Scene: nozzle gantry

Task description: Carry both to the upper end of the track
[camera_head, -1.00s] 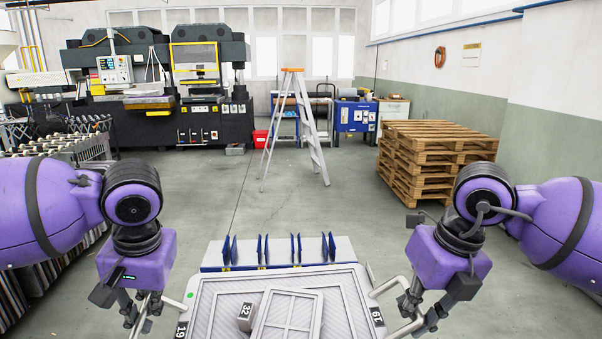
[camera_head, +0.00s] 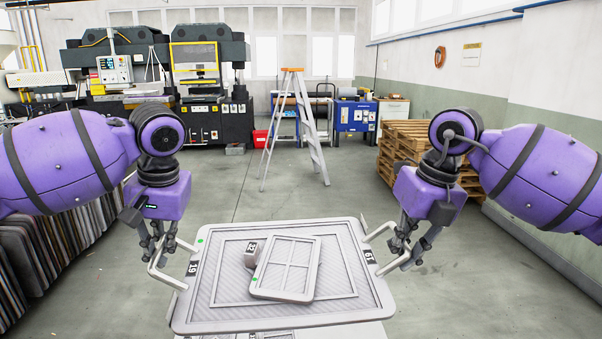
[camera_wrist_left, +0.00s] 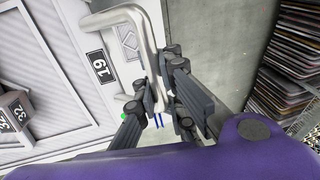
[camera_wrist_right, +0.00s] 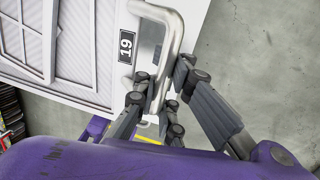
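A grey tray (camera_head: 345,305) marked 19 at both sides hangs in front of me, roughly level. A small grey block (camera_head: 250,247) marked 32 and a flat windowed panel (camera_head: 300,294) lie on it, the block against the panel's left side. My left gripper (camera_head: 160,246) is shut on the tray's left handle (camera_head: 164,274), which passes between its fingers in the left wrist view (camera_wrist_left: 150,60). My right gripper (camera_head: 404,246) is shut on the right handle (camera_head: 378,232), also seen in the right wrist view (camera_wrist_right: 172,50). I cannot make out a track.
A pale structure (camera_head: 290,334) shows below the tray's near edge. A stepladder (camera_head: 310,135) stands ahead, and wooden pallets (camera_head: 400,145) stand at the right. Stacked sheets (camera_head: 60,245) line the left. The floor between is clear.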

